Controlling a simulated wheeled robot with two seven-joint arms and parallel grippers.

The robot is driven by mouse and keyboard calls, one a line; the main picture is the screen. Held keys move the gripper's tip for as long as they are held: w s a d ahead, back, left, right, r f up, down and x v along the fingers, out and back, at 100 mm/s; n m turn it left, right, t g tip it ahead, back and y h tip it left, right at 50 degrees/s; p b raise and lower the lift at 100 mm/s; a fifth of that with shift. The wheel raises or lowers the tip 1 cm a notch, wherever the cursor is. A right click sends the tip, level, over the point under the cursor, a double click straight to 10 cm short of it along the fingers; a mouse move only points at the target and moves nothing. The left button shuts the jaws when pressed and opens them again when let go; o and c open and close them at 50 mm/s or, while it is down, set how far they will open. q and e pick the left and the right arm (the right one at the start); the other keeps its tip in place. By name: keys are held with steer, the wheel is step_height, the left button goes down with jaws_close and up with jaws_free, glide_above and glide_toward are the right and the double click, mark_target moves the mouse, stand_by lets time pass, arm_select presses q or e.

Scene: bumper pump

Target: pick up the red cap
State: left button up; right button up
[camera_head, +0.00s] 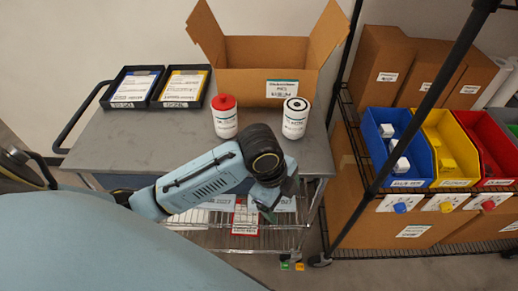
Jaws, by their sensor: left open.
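The red cap (223,101) sits on top of a white bottle (225,124) standing upright on the grey cart top. My left gripper (268,212) is open and points down near the cart's front edge, in front of and to the right of the red-capped bottle. It is apart from the cap, and nothing shows between its fingers. The fingers are small and partly hidden behind the wrist. My right gripper is not in view.
A white bottle with a black top (295,119) stands right of the red-capped one. Behind are an open cardboard box (240,83) and two black trays (135,88). A shelf rack with a blue bin (376,150) stands right. The cart top's left (130,140) is clear.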

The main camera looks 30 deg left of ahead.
arm_select(q)
steer(key=w+a+r+m, duration=0.1)
steer(key=w+a+m, duration=0.1)
steer(key=w+a+r+m+y, duration=0.1)
steer(key=w+a+r+m, duration=0.1)
steer(key=w, duration=0.1)
steer(key=w+a+r+m+g, duration=0.1)
steer(key=w+a+r+m, duration=0.1)
steer(key=shift+w+m, duration=0.35)
steer(key=shift+m, duration=0.05)
steer(key=w+a+r+m+g+y, duration=0.1)
steer(key=w+a+r+m, duration=0.35)
steer(key=a+r, duration=0.35)
step_height(320, 180, down, 8)
steer(key=shift+f+b, duration=0.1)
steer(key=shift+b, duration=0.3)
step_height(320, 180, down, 5)
steer(key=shift+s+a+f, duration=0.1)
steer(key=shift+a, duration=0.05)
steer(key=c, duration=1.1)
